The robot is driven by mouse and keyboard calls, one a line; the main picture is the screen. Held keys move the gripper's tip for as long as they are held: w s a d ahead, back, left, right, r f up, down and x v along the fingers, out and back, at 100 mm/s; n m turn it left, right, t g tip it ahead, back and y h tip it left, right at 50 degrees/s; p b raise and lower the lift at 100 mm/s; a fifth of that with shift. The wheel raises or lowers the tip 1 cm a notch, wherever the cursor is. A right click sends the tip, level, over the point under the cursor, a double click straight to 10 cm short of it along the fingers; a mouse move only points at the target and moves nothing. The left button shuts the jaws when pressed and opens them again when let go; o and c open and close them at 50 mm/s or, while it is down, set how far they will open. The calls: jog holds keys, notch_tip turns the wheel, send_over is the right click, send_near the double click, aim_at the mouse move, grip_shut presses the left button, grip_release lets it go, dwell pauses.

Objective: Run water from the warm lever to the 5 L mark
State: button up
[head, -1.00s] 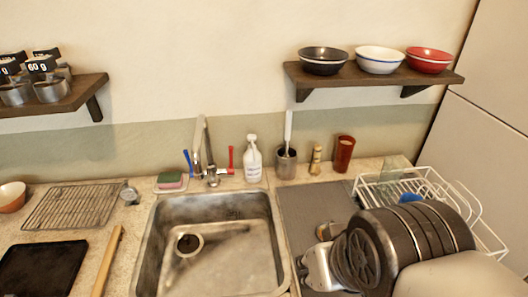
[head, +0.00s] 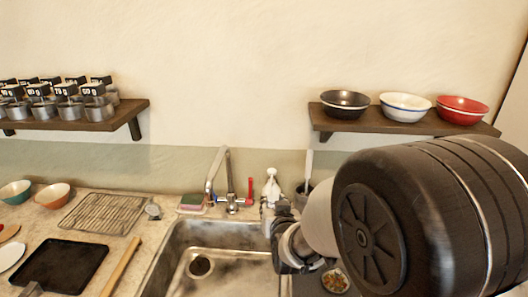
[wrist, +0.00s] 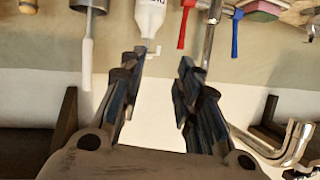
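The tap (head: 230,175) stands behind the sink (head: 168,262), its tall spout over the basin's back edge. The red lever (head: 250,187) is on its right and also shows in the wrist view (wrist: 184,25). The blue lever (wrist: 235,35) is clear in the wrist view. No water stream shows. The drain (head: 200,266) is a dark round opening, and I see no litre marks. My gripper (head: 272,210) is at the sink's back right, right of the red lever. In the wrist view my gripper (wrist: 161,65) has its fingers apart with nothing between them.
A white pump bottle (wrist: 150,14) stands close by my gripper. A grey utensil cup (wrist: 90,5) stands beyond it. A sponge (head: 192,199) lies left of the tap. Shelves with bowls (head: 404,107) and canisters (head: 97,100) hang above.

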aim_at(251, 185)
jog(key=w+a+f+t, duration=0.2)
jog(key=a+f+t, duration=0.2)
jog(key=a+f, duration=0.25)
jog(key=shift+n+y, duration=0.4)
jog(key=w, duration=0.5)
jog(key=w+a+b, duration=0.1)
jog(key=w, duration=0.5)
jog(key=w+b, duration=0.1)
jog(key=w, duration=0.5)
jog(key=shift+a+f, duration=0.35)
jog(key=shift+a, duration=0.05)
jog(key=shift+s, duration=0.1)
grip_shut()
